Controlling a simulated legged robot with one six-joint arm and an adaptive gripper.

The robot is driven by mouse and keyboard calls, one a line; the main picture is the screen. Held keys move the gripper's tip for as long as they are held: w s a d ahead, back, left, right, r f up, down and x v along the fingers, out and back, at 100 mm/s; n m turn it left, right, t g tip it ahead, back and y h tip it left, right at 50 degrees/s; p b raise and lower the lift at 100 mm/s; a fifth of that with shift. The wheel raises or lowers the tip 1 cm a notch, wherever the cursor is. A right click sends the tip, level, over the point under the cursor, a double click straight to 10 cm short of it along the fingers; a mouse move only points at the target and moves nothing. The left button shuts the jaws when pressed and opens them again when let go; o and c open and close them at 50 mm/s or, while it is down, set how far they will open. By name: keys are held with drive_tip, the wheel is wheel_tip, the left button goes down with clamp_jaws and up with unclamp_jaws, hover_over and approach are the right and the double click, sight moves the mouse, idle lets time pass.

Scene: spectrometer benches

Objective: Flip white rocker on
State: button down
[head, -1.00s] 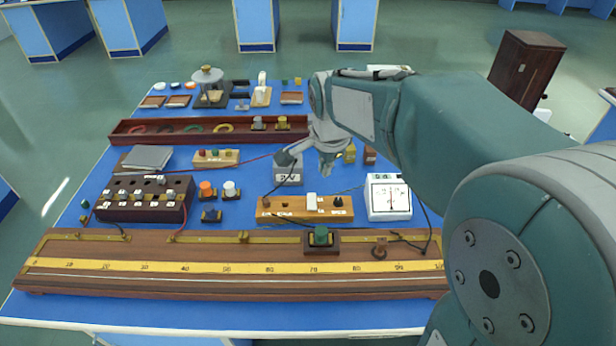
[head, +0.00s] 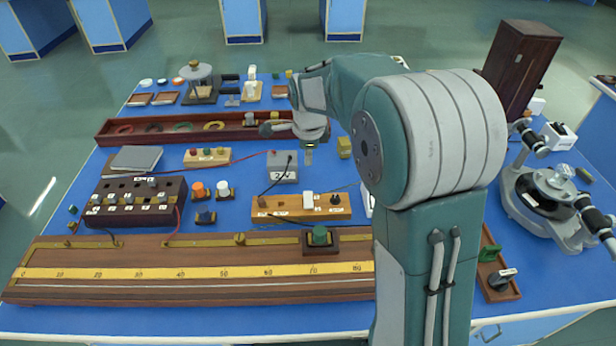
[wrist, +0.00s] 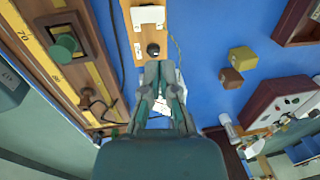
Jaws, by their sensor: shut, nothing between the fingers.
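The white rocker (head: 308,199) sits on top of a light wooden block (head: 270,209), between labels and beside a black knob (head: 335,200). In the wrist view the rocker (wrist: 148,17) is at the top, with the black knob (wrist: 153,50) below it. My gripper (head: 309,149) is above and behind the wooden block in the head view, apart from the rocker. In the wrist view my gripper (wrist: 160,70) is shut and empty, its tips appearing just below the knob. My arm hides most of the white meter beside the block.
A long wooden ruler bench (head: 190,285) with a green knob (head: 320,235) lies in front of the block. A grey box (head: 283,175) with a dark lead stands behind it. A yellow block (wrist: 242,58) and brown block (wrist: 231,78) lie on the blue mat.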

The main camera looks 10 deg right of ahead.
sight(308, 197)
drive_tip(key=f, duration=0.4)
drive_tip(key=w+f, duration=0.1)
drive_tip(key=f, duration=0.8)
drive_tip(key=shift+w+d+f, duration=0.15)
drive_tip(key=shift+w, duration=0.25)
drive_tip(key=shift+w+f+g, duration=0.1)
drive_tip(key=shift+f+g, duration=0.15)
drive_tip(key=shift+g, duration=0.05)
drive_tip(key=shift+s+r, duration=0.4)
drive_tip(key=shift+s, duration=0.35)
